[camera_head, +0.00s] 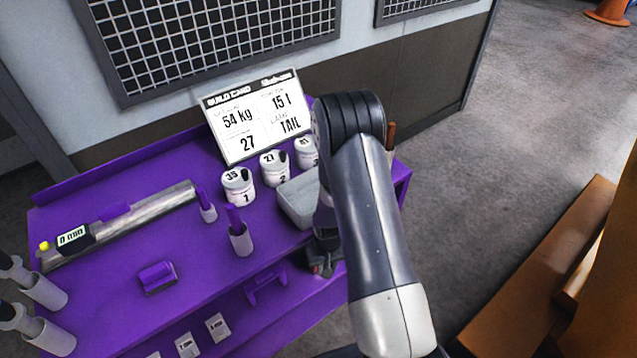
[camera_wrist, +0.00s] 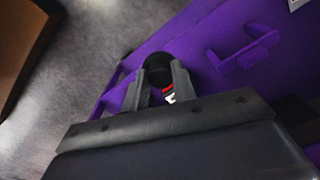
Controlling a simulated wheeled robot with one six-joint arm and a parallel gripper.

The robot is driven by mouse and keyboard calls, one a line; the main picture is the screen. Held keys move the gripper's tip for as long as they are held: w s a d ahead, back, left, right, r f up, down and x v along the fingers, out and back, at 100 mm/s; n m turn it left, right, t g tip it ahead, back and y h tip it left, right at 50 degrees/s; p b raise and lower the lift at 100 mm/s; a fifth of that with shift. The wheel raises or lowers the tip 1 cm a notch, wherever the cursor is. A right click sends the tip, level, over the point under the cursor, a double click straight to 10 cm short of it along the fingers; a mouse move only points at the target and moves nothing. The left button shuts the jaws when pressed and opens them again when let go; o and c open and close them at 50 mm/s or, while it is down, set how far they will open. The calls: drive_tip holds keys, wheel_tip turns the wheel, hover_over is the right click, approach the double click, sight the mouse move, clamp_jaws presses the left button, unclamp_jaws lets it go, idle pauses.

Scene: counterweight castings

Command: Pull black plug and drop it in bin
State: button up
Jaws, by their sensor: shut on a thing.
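A black plug (camera_wrist: 158,62) with a rounded end sits between the two fingers of my gripper (camera_wrist: 160,80) in the wrist view. The fingers are shut on its sides. A small red and white mark shows just below it between the fingers. In the head view my gripper (camera_head: 321,264) is low at the right front edge of the purple bench, mostly behind my arm. Whether the plug is still seated in something cannot be told. A grey box (camera_head: 296,203), possibly the bin, stands on the bench beside my arm, which hides its right part.
The purple bench (camera_head: 110,270) holds white numbered pots (camera_head: 238,187), purple-handled holders (camera_head: 241,240), a metal bar with a display (camera_head: 140,220) and a purple block (camera_head: 158,278). A build card (camera_head: 258,116) stands behind. A purple handle (camera_wrist: 249,47) sticks out.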

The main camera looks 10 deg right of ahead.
drive_tip(key=w+d+r, duration=0.1)
drive_tip(key=d+r, duration=0.2)
drive_tip(key=r, duration=0.6)
drive_tip(key=w+d+r+n, duration=0.1)
drive_tip(key=d+r, duration=0.2)
drive_tip(key=r, duration=0.5)
drive_tip(key=w+d+r+b, duration=0.1)
drive_tip(key=d+r, duration=0.2)
drive_tip(key=r, duration=0.6)
drive_tip(key=shift+w+d+r, duration=0.15)
drive_tip(key=shift+d+r, duration=0.15)
drive_tip(key=shift+r, duration=0.05)
